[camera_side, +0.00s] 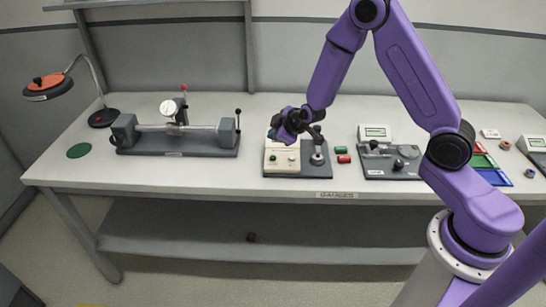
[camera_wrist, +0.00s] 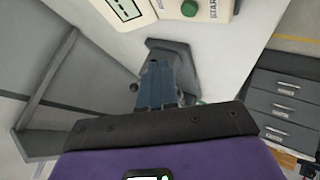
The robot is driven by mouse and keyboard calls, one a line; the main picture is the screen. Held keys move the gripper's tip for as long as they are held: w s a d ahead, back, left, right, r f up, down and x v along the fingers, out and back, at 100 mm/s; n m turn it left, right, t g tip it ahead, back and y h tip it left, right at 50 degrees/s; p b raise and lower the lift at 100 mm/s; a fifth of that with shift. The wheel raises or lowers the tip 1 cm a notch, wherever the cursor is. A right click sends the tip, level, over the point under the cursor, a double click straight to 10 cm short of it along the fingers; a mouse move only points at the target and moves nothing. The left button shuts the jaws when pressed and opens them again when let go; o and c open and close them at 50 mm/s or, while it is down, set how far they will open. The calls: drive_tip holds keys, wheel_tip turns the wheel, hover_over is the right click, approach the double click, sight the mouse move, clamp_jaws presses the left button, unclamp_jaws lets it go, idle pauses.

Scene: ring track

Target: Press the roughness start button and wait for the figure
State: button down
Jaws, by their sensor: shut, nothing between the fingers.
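The roughness unit is a beige box (camera_side: 281,159) on a dark base at the middle of the bench. A green button (camera_side: 292,158) is on its front panel. In the wrist view the green button (camera_wrist: 189,8) sits at the top edge beside the word START. The unit's display (camera_wrist: 127,7) is cut off at the top, with dark marks I cannot read as a figure. My gripper (camera_wrist: 162,62) is shut and empty, apart from the button in the wrist view. In the side view my purple hand hangs over the back of the unit and hides its upper part.
A grey fixture with a bar (camera_side: 178,135) stands on the left. Red and green pieces (camera_side: 342,154) lie right of the unit. Another gauge (camera_side: 388,160) and coloured trays (camera_side: 490,170) are farther right. A lamp (camera_side: 50,86) stands at far left. Bench room is free in front.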

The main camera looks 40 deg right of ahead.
sight(275, 158)
drive_tip(key=shift+f, duration=2.6)
drive_tip(key=shift+f, duration=0.1)
drive_tip(key=shift+f, duration=0.35)
drive_tip(key=shift+f, duration=0.5)
idle(0.8)
drive_tip(key=shift+r, duration=0.95)
drive_tip(key=shift+r, duration=2.5)
